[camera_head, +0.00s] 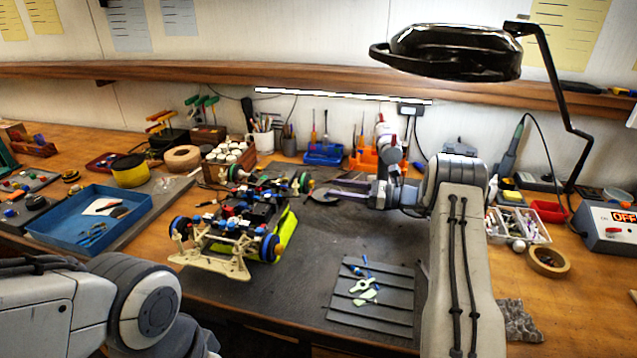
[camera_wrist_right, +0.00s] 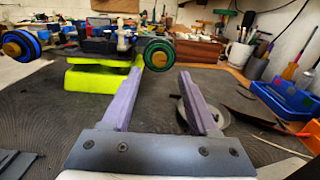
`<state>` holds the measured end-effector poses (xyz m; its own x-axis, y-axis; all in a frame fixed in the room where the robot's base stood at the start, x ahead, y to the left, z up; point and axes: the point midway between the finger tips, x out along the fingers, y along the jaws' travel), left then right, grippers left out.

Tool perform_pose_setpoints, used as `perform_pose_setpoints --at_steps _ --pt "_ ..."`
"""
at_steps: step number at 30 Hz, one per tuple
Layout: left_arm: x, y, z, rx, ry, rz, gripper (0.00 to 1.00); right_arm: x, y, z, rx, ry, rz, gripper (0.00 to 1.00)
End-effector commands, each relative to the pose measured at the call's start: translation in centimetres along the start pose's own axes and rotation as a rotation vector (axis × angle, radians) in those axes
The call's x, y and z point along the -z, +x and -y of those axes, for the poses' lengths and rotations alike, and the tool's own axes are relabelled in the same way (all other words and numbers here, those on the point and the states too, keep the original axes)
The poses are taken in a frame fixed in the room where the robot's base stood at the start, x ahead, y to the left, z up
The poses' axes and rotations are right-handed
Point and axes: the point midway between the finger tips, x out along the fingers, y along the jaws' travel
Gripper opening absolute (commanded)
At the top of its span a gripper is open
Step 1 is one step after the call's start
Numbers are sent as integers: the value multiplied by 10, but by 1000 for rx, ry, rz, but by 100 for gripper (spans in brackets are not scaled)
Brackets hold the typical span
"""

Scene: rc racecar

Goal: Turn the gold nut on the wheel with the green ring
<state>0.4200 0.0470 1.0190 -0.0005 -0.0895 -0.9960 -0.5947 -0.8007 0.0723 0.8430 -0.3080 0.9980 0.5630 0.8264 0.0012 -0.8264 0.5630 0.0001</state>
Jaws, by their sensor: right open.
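The racecar (camera_head: 243,215) stands on the dark mat, raised on a yellow-green stand (camera_wrist_right: 95,80). A wheel with a green ring (camera_head: 305,182) is at its far right corner. In the right wrist view this green-ringed wheel (camera_wrist_right: 160,44) faces me with the gold nut (camera_wrist_right: 158,58) at its centre. My right gripper (camera_head: 328,191) is open and empty, to the right of that wheel and apart from it. In the right wrist view its two purple fingers (camera_wrist_right: 161,72) point toward the wheel, with the nut between and beyond their tips. My left gripper is out of view; only my left arm shows.
A wheel with a blue ring (camera_wrist_right: 20,45) is on the same side of the car. A grey slotted tray (camera_head: 372,300) with small green parts lies in front. A blue bin (camera_head: 325,153) and an orange holder (camera_head: 366,158) stand behind. The mat right of the car is mostly clear.

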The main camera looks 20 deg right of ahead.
Motion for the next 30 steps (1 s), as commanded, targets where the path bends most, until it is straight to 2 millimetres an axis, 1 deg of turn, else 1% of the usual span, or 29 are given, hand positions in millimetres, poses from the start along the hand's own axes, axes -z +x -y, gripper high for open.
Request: perform_pose_setpoints --at_steps 1,3,6,9,14,21,22,23,24,26,27,30 --pt "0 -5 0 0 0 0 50 -2 11 -1 -4 1 -1 60" --pt "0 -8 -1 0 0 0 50 -2 23 -1 -3 1 -1 60" --pt "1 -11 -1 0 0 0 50 -1 39 -1 -3 1 -1 60" --pt "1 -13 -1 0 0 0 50 -1 51 -1 -3 0 -1 60" --pt "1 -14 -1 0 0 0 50 0 60 -1 -2 0 -1 60" --pt "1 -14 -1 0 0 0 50 0 61 -1 -3 0 -1 60" --pt "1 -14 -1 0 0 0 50 0 61 -1 -3 0 -1 52" --pt "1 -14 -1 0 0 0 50 0 61 -1 -4 0 -1 41" --pt "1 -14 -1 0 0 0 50 0 61 -1 -4 0 -1 25" --pt "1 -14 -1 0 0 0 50 0 61 -1 -4 0 -1 2" --pt "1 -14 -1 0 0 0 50 0 61 -1 -4 0 -1 0" --pt "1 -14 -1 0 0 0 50 0 61 -1 -4 0 -1 0"
